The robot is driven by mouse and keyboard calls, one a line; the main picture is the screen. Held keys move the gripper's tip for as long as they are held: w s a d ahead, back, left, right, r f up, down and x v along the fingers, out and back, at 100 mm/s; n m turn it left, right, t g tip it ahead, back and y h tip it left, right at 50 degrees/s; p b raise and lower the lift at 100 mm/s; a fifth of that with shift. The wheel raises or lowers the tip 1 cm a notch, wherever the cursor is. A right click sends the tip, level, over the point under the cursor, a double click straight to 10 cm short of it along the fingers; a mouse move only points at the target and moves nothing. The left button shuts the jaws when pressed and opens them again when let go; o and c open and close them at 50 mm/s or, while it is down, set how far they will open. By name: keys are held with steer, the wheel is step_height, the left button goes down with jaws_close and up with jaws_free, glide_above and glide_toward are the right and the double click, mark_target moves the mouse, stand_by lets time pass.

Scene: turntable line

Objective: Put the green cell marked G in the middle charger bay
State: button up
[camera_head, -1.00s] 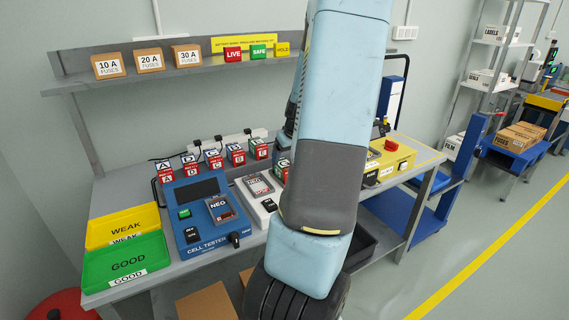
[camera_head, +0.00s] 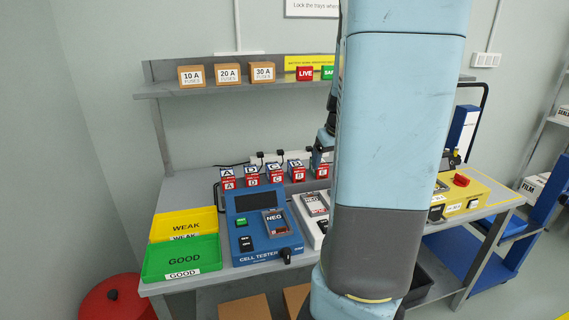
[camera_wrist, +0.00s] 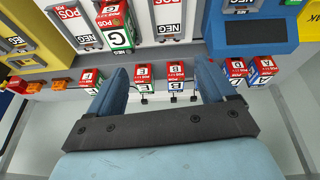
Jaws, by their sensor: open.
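The green cell marked G (camera_wrist: 118,38), with a red POS top, shows in the wrist view above and left of my gripper (camera_wrist: 160,82). It is at the middle of the white charger (camera_wrist: 140,38), between two bays with NEG and POS labels; I cannot tell whether it is fully seated. My gripper is open, with nothing between its fingertips and clear of the cell. In the head view the charger (camera_head: 324,238) is partly hidden behind my arm, and the G cell and gripper are hidden.
A row of labelled cells (camera_head: 275,176) stands along the back of the bench. The blue cell tester (camera_head: 250,259) is left of the charger, beside the green GOOD tray (camera_head: 207,257) and yellow WEAK tray (camera_head: 160,229). A yellow box (camera_head: 480,190) is at the right.

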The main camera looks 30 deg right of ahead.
steer(key=s+a+r+n, duration=0.15)
steer(key=a+r, duration=0.25)
steer(key=a, duration=0.4)
steer(key=s+a+r, duration=0.3)
steer(key=a+r, duration=0.1)
steer(key=a, duration=0.4)
steer(key=s+a+r+t+y, duration=0.1)
steer(key=s+a+r, duration=0.3)
steer(key=s+a, duration=0.5)
steer(key=shift+s+a+t, duration=0.25)
steer(key=shift+s+t, duration=0.15)
steer(key=shift+s, duration=0.5)
stand_by(0.7)
